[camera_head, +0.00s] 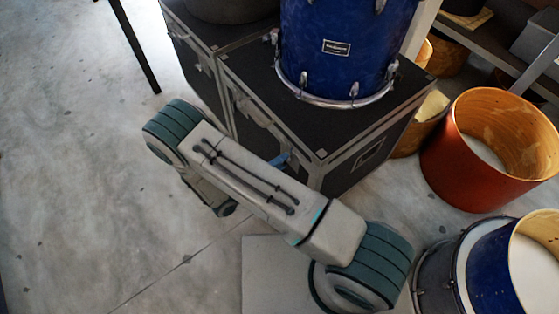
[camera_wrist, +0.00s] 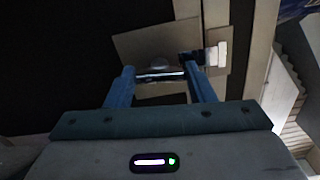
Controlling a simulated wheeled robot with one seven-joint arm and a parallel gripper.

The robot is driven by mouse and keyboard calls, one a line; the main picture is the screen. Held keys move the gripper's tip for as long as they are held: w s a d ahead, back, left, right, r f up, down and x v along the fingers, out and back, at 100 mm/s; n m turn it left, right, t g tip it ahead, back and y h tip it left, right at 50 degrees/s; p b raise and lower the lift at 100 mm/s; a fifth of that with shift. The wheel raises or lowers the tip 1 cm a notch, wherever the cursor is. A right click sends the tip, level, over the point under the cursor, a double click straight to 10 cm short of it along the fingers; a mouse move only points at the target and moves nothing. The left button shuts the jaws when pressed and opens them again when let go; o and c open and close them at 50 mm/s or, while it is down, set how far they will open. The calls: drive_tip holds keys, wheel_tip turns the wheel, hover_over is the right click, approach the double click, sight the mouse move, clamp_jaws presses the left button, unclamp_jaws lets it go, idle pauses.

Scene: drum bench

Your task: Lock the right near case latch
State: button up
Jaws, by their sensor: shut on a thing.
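The case (camera_head: 262,78) is a black box with metal edges, standing on the floor under a blue drum. In the wrist view, a pale metal latch plate (camera_wrist: 138,44) sits on the dark case wall beside a metal edge strip. My gripper (camera_wrist: 161,74) has its two blue fingers at this plate, shut on a shiny latch part between the tips. In the head view, my arm covers the latch, and only a bit of blue finger (camera_head: 280,160) shows against the case wall. I cannot tell whether the latch is locked.
The blue drum (camera_head: 335,60) stands on the case top. A second black case (camera_head: 196,48) is close behind to the left. A red-brown drum shell (camera_head: 455,160) and another blue drum (camera_head: 490,270) stand at the right. The floor (camera_head: 80,170) at the left is clear.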

drive_tip(key=shift+n, duration=0.6)
drive_tip(key=o, duration=1)
drive_tip(key=shift+s+a, duration=0.1)
drive_tip(key=p+v, duration=0.1)
drive_tip(key=v, duration=1.2)
drive_tip(key=shift+s+a, duration=0.2)
drive_tip(key=shift+a, duration=0.05)
